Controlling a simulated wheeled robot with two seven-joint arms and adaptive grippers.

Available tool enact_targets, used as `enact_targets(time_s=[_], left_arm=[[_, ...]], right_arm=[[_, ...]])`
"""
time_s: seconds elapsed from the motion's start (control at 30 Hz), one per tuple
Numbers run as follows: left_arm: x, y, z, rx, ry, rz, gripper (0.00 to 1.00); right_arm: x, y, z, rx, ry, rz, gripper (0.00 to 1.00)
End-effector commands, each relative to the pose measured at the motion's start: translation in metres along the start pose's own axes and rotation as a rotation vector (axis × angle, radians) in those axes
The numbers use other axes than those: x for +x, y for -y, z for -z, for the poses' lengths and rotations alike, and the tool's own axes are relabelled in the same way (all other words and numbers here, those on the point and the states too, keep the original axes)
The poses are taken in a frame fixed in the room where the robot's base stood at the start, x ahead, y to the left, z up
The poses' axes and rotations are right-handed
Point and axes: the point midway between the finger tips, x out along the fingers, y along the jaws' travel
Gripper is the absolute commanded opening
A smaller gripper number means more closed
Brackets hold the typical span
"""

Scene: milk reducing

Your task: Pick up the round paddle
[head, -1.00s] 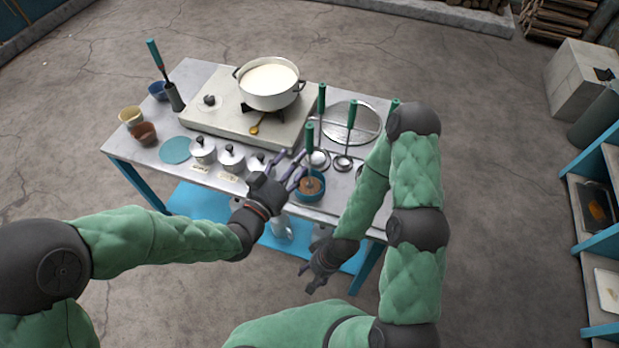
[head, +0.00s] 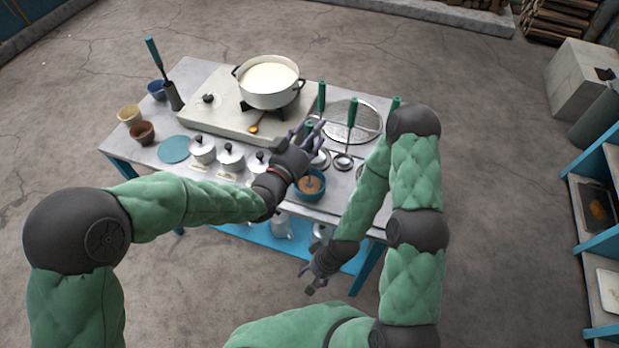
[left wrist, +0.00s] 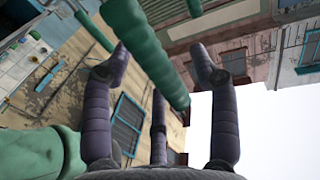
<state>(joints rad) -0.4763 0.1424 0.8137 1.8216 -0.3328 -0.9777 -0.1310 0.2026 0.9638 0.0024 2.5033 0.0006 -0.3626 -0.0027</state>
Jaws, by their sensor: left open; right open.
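Several green-handled tools stand upright at the right of the table; I cannot tell for sure which is the round paddle. One handle (head: 321,97) is behind my left gripper, and another (head: 352,112) rises from a small round metal base (head: 343,162). My right gripper (head: 312,279) is open and empty, in front of the table's front edge.
A white pot (head: 269,88) stands on the stove (head: 215,112). Several lidded jars (head: 230,160) line the front, left of my left gripper. A round perforated metal disc (head: 365,121) lies at the back right. Cups (head: 142,132) and a teal disc (head: 174,149) are at left.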

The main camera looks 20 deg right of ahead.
Motion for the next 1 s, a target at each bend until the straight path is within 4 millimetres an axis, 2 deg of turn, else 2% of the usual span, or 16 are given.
enact_targets(time_s=[0.07,0.17,0.2,0.3,0.73,0.87,1.0], left_arm=[[0.000,0.000,0.000,0.000,0.000,0.000,0.60],[0.000,0.000,0.000,0.000,0.000,0.000,0.34],[0.000,0.000,0.000,0.000,0.000,0.000,0.23],[0.000,0.000,0.000,0.000,0.000,0.000,0.00],[0.000,0.001,0.006,0.001,-0.003,0.001,0.00],[0.000,0.001,0.018,0.001,-0.004,0.001,0.00],[-0.001,0.002,0.038,0.001,-0.005,0.002,0.00]], right_arm=[[0.000,0.000,0.000,0.000,0.000,0.000,0.63],[0.000,0.000,0.000,0.000,0.000,0.000,0.63],[0.000,0.000,0.000,0.000,0.000,0.000,0.63],[0.000,0.000,0.000,0.000,0.000,0.000,0.63],[-0.002,0.001,0.000,0.000,0.000,0.000,0.63],[-0.004,0.002,0.000,0.000,0.000,0.000,0.63],[-0.009,0.003,0.000,0.000,0.000,0.000,0.63]])
